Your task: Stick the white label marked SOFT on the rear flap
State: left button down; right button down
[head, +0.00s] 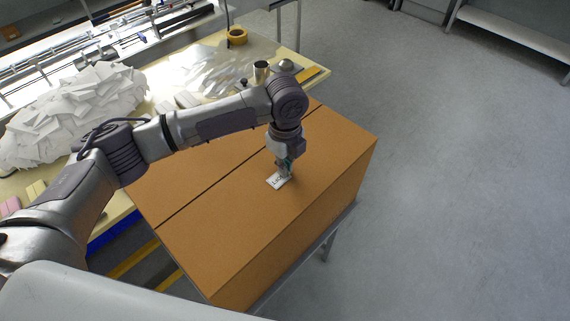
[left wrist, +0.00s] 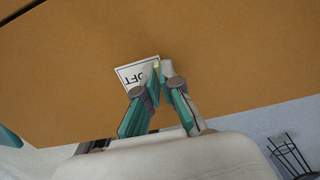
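A large closed brown cardboard box (head: 240,225) has a dark seam between its two top flaps. The white label (head: 275,182) is at the top of the flap on the right of the seam; the left wrist view shows it (left wrist: 130,76) with the letters OFT upside down, the rest hidden by the fingers. My left gripper (head: 285,172) points down over this flap. Its fingertips (left wrist: 160,68) are close together at the label's edge and appear shut on it. I cannot tell whether the label touches the cardboard. My right gripper is not in view.
Behind the box, a table (head: 258,47) holds a big pile of white packets (head: 72,108), a tape roll (head: 237,36), a metal cup (head: 261,70) and a domed metal object (head: 286,65). My left arm spans the box's left part.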

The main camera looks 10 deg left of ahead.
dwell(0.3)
pick_arm(q)
jog(key=c, duration=1.4)
grip_release()
jog(key=o, duration=0.5)
notch_tip(320, 180, up, 8)
jog(key=p, duration=0.8)
jog(key=shift+s+f, duration=0.1)
jog(key=shift+f, duration=0.05)
